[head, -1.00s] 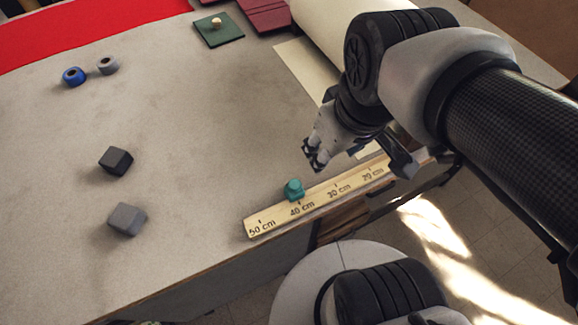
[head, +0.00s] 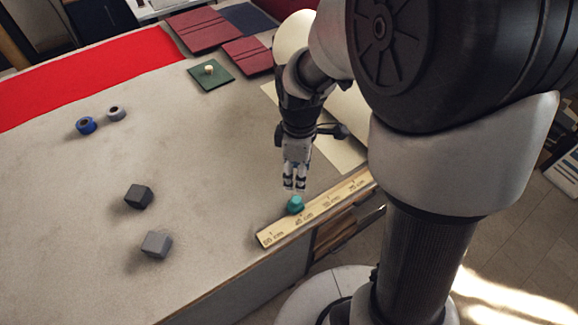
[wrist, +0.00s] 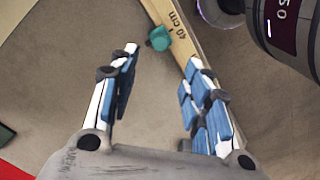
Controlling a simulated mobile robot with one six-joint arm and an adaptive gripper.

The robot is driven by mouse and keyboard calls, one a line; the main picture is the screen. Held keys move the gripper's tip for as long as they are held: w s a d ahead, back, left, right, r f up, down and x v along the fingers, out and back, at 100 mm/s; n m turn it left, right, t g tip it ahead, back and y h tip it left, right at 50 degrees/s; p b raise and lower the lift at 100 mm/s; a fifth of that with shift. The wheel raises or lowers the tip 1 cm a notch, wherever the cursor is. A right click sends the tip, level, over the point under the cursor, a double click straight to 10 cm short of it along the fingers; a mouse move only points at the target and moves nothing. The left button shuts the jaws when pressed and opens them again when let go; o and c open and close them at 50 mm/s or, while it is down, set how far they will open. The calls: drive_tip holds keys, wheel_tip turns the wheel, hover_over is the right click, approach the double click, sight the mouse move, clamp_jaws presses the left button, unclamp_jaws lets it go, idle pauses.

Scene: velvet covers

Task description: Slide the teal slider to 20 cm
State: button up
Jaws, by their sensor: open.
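The teal slider (head: 295,204) sits on the wooden ruler (head: 266,238), close to the 40 cm mark. The ruler lies along the table's front edge, with its 50 cm end at the left and 20 cm toward the right. My gripper (head: 294,188) is open and empty, pointing down just above and behind the slider. In the wrist view the slider (wrist: 159,39) shows ahead of and between the open fingertips (wrist: 162,58), apart from them, beside the 40 cm label on the ruler (wrist: 195,50).
Two dark grey cubes (head: 138,196) (head: 156,244) stand left on the table. A blue ring (head: 86,125) and a grey ring (head: 117,113) lie farther back. A green square with a pale knob (head: 211,75) is at the back. The table between is clear.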

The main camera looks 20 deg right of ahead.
sight(296, 199)
wheel_tip(296, 199, down, 12)
drive_tip(key=b, duration=0.2)
drive_tip(key=shift+b, duration=0.4)
drive_tip(key=shift+r, duration=0.1)
clamp_jaws()
idle(0.4)
